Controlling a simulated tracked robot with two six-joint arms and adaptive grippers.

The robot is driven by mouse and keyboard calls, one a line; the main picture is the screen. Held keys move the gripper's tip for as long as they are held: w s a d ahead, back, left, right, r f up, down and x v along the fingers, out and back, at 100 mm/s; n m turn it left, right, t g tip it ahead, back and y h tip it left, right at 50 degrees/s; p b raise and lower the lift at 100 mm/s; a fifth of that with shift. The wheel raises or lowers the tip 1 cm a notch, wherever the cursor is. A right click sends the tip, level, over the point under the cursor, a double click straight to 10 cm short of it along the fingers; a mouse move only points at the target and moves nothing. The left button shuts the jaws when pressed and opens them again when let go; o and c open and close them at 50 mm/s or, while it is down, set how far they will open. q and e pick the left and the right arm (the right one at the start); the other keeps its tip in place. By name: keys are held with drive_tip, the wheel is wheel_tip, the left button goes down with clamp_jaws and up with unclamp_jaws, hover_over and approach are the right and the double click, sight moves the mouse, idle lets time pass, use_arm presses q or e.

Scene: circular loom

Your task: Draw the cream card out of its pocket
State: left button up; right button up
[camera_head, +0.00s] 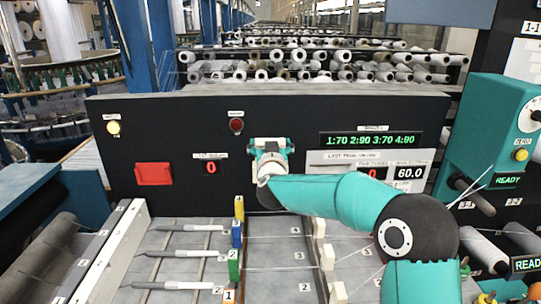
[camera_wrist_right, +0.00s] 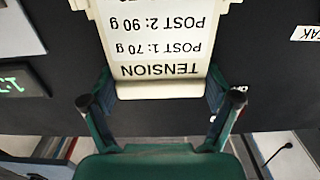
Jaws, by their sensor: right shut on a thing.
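The cream card (camera_wrist_right: 160,50) fills the top middle of the right wrist view, its print upside down: TENSION, POST 1: 70 g, POST 2: 90 g. My right gripper (camera_wrist_right: 160,95) is shut on it, with one finger at each side of its lettered end. In the head view my right gripper (camera_head: 269,152) is in front of the black panel, right of the red lamp, and hides the card. The pocket cannot be made out clearly, so I cannot tell how much of the card is inside it. My left gripper is not in view.
The black panel (camera_head: 190,120) carries a red block (camera_head: 154,174), lamps and a green display (camera_head: 371,139). Below it stand numbered posts (camera_head: 234,265) with threads and pale pegs. A teal unit (camera_head: 483,130) stands at the right.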

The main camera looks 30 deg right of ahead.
sight(270, 117)
drive_tip(key=shift+r+p, duration=3.25)
drive_tip(key=shift+r, duration=0.35)
